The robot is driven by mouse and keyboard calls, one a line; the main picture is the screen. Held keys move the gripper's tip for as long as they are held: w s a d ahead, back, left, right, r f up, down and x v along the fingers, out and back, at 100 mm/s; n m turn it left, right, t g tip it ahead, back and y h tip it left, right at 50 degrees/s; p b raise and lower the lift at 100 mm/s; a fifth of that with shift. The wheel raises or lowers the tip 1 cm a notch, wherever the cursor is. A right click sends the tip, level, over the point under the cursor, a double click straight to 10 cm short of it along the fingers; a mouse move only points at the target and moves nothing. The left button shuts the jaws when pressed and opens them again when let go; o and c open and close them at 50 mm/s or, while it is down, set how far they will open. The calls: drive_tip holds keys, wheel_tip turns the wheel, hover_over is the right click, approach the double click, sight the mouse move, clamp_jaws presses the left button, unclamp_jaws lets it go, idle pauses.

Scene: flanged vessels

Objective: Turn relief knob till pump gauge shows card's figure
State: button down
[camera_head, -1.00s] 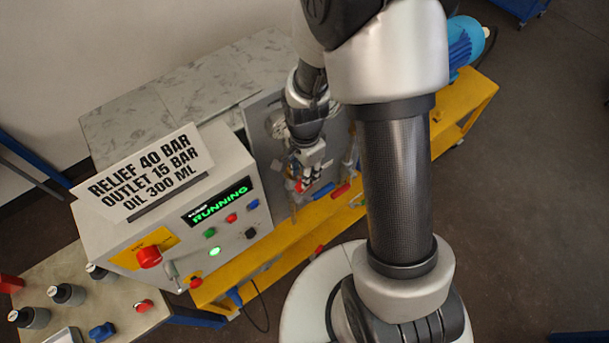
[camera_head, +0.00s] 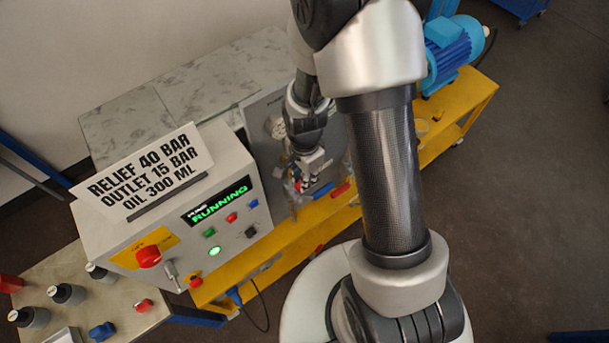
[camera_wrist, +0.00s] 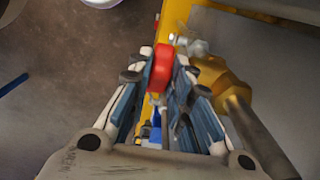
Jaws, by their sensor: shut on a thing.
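The white card (camera_head: 146,170) on the control box reads RELIEF 40 BAR, OUTLET 15 BAR, OIL 300 ML. My gripper (camera_head: 308,183) is low in front of the grey panel (camera_head: 262,110). In the wrist view my gripper (camera_wrist: 160,88) is shut on a red knob-like part (camera_wrist: 162,68), held between the two fingers near their tips. I cannot tell from any label whether this is the relief knob. A pale round gauge (camera_head: 275,127) shows partly on the panel beside my wrist. Its reading is too small to make out, and my arm hides part of the panel.
The control box display (camera_head: 217,202) shows RUNNING in green. A brass fitting (camera_wrist: 226,82) is close right of my fingers. The yellow bench (camera_head: 275,258) runs below the panel, and a blue motor (camera_head: 450,50) stands at its far end.

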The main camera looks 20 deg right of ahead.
drive_tip(key=shift+a+f+b, duration=0.1)
drive_tip(key=shift+b, duration=0.55)
drive_tip(key=b, duration=0.3)
drive_tip(key=h+b, duration=0.1)
drive_tip(key=b, duration=0.2)
drive_tip(key=shift+a+f+t+h, duration=0.3)
drive_tip(key=shift+f, duration=0.05)
drive_tip(key=h+b, duration=0.1)
drive_tip(key=b, duration=0.3)
drive_tip(key=shift+a+f, duration=0.1)
drive_tip(key=shift+a, duration=0.05)
drive_tip(key=h+b, duration=0.1)
drive_tip(key=b, duration=0.2)
drive_tip(key=t+h+b, duration=0.1)
drive_tip(key=b, duration=0.3)
drive_tip(key=shift+s+a, duration=0.2)
drive_tip(key=shift+a, duration=0.1)
drive_tip(key=h+b, duration=0.1)
drive_tip(key=b, duration=0.3)
drive_tip(key=shift+s+a, duration=0.1)
drive_tip(key=shift+a, duration=0.1)
drive_tip(key=shift+r+t+h+b, duration=0.2)
drive_tip(key=shift+t+h+b, duration=0.15)
drive_tip(key=shift+b, duration=0.4)
drive_tip(key=c, duration=1.7)
unclamp_jaws()
